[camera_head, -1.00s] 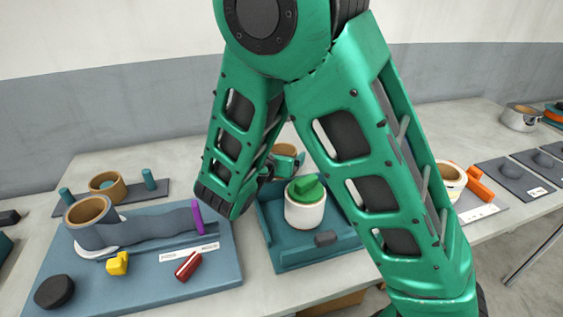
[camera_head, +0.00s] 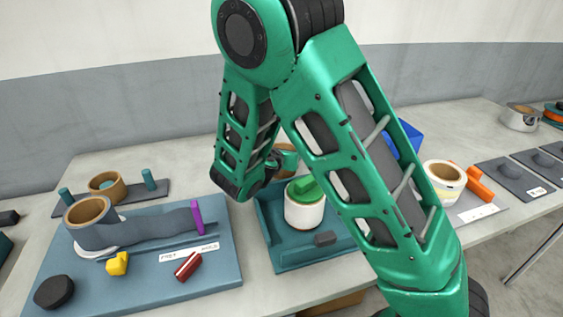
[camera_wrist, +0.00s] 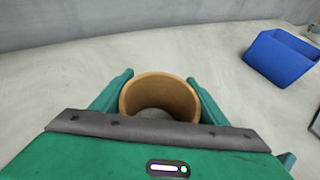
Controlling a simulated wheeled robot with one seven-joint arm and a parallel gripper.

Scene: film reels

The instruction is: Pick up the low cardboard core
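A short, wide brown cardboard core (camera_wrist: 160,84) stands in the wrist view with its round opening up. The fingers of my gripper (camera_wrist: 160,95) are at its left and right sides, with almost no gap showing. Whether they press on it, and whether it rests on the table, I cannot tell. In the head view this core (camera_head: 290,148) is partly hidden by my gripper (camera_head: 281,160) and arm. Another brown core (camera_head: 107,184) stands on a dark plate at the back left, between two teal pegs. A third core (camera_head: 88,209) has a dark grey strip wound around it.
A teal tray (camera_head: 286,258) in front of my gripper holds a white roll (camera_head: 304,213) with a green knob. A blue board (camera_head: 190,285) lies front left. A blue bin (camera_wrist: 281,58) stands to the right. A tan-and-white roll (camera_head: 444,175) is farther right. Bare table lies behind.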

